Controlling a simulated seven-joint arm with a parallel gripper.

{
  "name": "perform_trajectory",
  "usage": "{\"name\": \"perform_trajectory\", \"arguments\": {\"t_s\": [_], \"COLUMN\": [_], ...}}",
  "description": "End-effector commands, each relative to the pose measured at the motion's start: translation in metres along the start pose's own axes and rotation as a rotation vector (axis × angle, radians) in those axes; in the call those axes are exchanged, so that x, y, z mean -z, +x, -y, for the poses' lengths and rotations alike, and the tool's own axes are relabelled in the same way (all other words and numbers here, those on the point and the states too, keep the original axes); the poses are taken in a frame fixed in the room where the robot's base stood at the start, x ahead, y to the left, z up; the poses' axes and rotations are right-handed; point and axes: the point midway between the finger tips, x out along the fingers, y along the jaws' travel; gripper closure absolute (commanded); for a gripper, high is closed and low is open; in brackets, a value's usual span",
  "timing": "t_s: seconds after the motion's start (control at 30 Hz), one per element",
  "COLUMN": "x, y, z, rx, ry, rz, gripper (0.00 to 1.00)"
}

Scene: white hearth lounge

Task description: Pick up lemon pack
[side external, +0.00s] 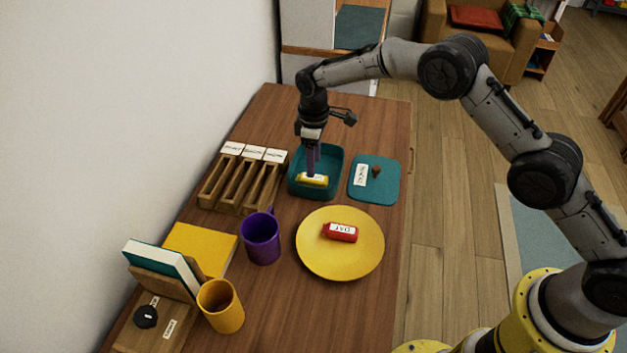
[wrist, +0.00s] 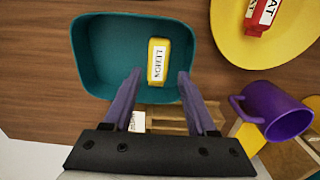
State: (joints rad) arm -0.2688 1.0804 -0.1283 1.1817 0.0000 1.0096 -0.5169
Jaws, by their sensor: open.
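The lemon pack is a small yellow block (side external: 312,180) with a white label, lying inside a teal open box (side external: 331,161). In the wrist view the lemon pack (wrist: 157,62) lies on the box floor near the wall closest to my gripper, and its label reads LEMON. My gripper (side external: 312,172) points down over the box. In the wrist view its two purple fingers (wrist: 159,72) are open, with the lower part of the pack between their tips and a gap on each side. I cannot tell the exact height of the tips above the box floor.
A teal lid (side external: 386,187) with a brown knob lies right of the box. A wooden divided rack (side external: 243,185) stands to its left. A yellow plate (side external: 340,265) with a red pack (side external: 341,232) and a purple mug (side external: 261,238) are in front. The table's right edge is clear.

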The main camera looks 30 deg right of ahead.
Motion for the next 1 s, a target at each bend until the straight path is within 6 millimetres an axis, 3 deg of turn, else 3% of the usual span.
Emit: {"name": "perform_trajectory", "arguments": {"t_s": [0.5,0.77,1.0], "x": [0.001,0.001,0.001], "y": [0.053,0.056,0.056], "z": [-0.003,-0.003,-0.003], "rx": [0.000,-0.001,-0.001], "ry": [0.000,0.000,0.000], "rz": [-0.001,-0.002,-0.002], "gripper": [0.43,0.43,0.82]}}
